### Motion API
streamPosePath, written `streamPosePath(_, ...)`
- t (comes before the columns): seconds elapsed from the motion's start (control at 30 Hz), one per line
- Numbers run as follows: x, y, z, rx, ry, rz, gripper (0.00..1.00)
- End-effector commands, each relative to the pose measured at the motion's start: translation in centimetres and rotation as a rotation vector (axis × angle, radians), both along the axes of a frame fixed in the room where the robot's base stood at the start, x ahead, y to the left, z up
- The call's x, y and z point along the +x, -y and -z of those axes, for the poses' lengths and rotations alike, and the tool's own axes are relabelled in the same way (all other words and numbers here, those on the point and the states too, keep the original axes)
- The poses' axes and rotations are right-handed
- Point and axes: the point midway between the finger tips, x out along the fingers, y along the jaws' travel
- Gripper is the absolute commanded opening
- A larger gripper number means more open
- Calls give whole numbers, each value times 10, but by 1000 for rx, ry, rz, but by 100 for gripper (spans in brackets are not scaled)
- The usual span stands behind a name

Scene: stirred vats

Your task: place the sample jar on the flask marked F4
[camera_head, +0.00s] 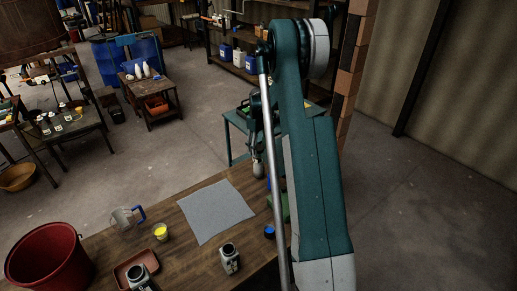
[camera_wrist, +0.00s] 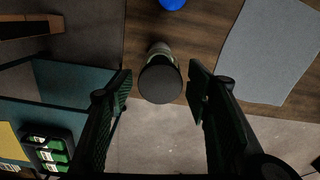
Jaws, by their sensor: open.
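A jar-like container with a dark round lid (camera_wrist: 160,82) and a paler body stands near the table's edge in the wrist view, probably the sample jar. My gripper (camera_wrist: 160,92) is open above it, with one finger on either side and gaps between fingers and lid. In the head view my gripper (camera_head: 257,150) hangs over the far table edge, partly hidden by my arm. Two pale, dark-topped flasks stand on the near table: one near the middle (camera_head: 229,261), one at the lower left (camera_head: 141,281). I cannot read any F4 mark.
A grey cloth (camera_head: 214,211) lies on the wooden table. A metal jug (camera_head: 123,219), a yellow-filled cup (camera_head: 160,232), a reddish tray (camera_head: 124,273) and a red bucket (camera_head: 48,258) are at left. A blue-topped item (camera_head: 269,231) stands beside my arm. A teal table (camera_wrist: 75,85) is beyond the edge.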

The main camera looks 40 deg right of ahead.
Motion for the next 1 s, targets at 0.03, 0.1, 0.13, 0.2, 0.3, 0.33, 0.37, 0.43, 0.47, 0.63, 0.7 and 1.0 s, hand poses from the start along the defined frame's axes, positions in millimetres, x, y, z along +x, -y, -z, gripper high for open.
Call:
streamPosePath(0.03,0,0,0,0,0,0,49)
streamPosePath(0.1,0,0,-2,0,0,0,49)
streamPosePath(0.13,0,0,-2,0,0,0,49)
streamPosePath(0.2,0,0,-5,0,0,0,49)
streamPosePath(0.3,0,0,-12,0,0,0,49)
streamPosePath(0.33,0,0,-15,0,0,0,49)
streamPosePath(0.37,0,0,-19,0,0,0,49)
streamPosePath(0.43,0,0,-27,0,0,0,49)
streamPosePath(0.47,0,0,-31,0,0,0,49)
streamPosePath(0.63,0,0,-58,0,0,0,49)
streamPosePath(0.7,0,0,-70,0,0,0,49)
streamPosePath(1.0,0,1,-110,0,0,0,49)
